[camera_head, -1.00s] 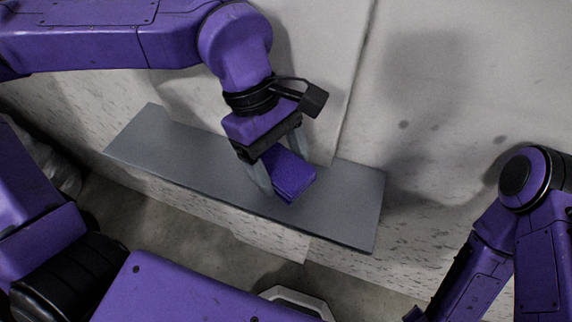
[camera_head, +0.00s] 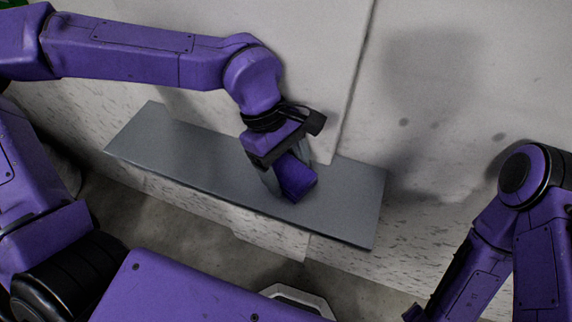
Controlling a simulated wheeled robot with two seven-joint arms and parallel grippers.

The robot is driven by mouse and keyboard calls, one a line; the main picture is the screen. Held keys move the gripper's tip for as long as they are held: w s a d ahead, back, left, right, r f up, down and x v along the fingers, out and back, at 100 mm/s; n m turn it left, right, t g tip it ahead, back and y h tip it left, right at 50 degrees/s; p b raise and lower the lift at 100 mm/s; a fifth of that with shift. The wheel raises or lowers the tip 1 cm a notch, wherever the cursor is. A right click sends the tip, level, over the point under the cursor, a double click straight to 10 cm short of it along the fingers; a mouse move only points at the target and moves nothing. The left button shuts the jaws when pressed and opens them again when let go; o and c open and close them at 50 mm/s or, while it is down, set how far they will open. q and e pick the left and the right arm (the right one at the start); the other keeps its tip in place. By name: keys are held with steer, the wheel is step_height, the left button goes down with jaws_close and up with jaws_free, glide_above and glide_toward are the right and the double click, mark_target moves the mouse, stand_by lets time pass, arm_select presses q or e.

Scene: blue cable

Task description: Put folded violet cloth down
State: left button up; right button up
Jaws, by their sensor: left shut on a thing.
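The folded violet cloth (camera_head: 298,180) is a small block-like bundle over the right half of a grey shelf (camera_head: 190,155). My left gripper (camera_head: 289,178) points down and is shut on the cloth, with one finger on each side. The cloth's lower edge appears at or very near the shelf surface; I cannot tell if it touches. My right arm (camera_head: 490,260) is at the lower right; its gripper is not in view.
The grey shelf is long and narrow and bare apart from the cloth. A pale wall (camera_head: 440,100) rises behind it. Free shelf surface lies to the left and right of the cloth. A pale-rimmed object (camera_head: 298,297) shows at the bottom edge.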

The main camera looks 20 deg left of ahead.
arm_select(q)
steer(key=shift+s+a+f, duration=0.1)
steer(key=shift+s+f, duration=0.15)
steer(key=shift+f, duration=0.35)
steer(key=o, duration=0.6)
steer(key=shift+f, duration=0.1)
steer(key=o, duration=0.3)
steer(key=shift+o, duration=0.2)
steer(key=shift+w+f, duration=0.1)
steer(key=v, duration=0.9)
steer(key=shift+d, duration=0.35)
steer(key=shift+w+d+r, duration=0.1)
steer(key=shift+r, duration=0.1)
